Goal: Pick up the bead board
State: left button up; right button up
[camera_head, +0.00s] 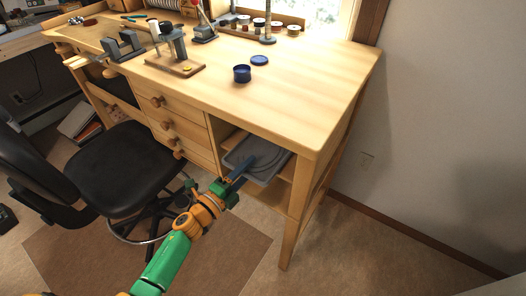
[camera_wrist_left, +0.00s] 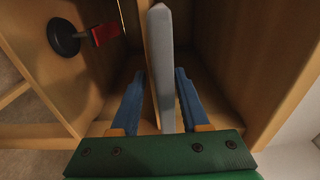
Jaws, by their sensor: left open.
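The grey bead board (camera_head: 268,158) lies in the open shelf of the wooden desk, right of the drawers, with its front part near the opening. In the left wrist view the bead board (camera_wrist_left: 159,45) shows edge-on as a long grey strip. My left gripper (camera_head: 241,168) reaches into the shelf at the board's near left edge. Its blue fingers are open, one on each side of the grey strip in the left wrist view (camera_wrist_left: 160,92). Gaps show between the fingers and the strip; contact is not visible. My right gripper is not in view.
The wooden desk (camera_head: 305,95) has shelf walls close around my left gripper. A black office chair (camera_head: 118,168) stands left of my arm. A red and black object (camera_wrist_left: 66,38) is inside the shelf. A blue jar (camera_head: 242,74) stands on the desktop. Floor right of the desk is clear.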

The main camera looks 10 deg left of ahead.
pick_arm(q)
jog(key=shift+s+a, duration=0.1)
grip_shut()
jog(key=shift+r, duration=0.15)
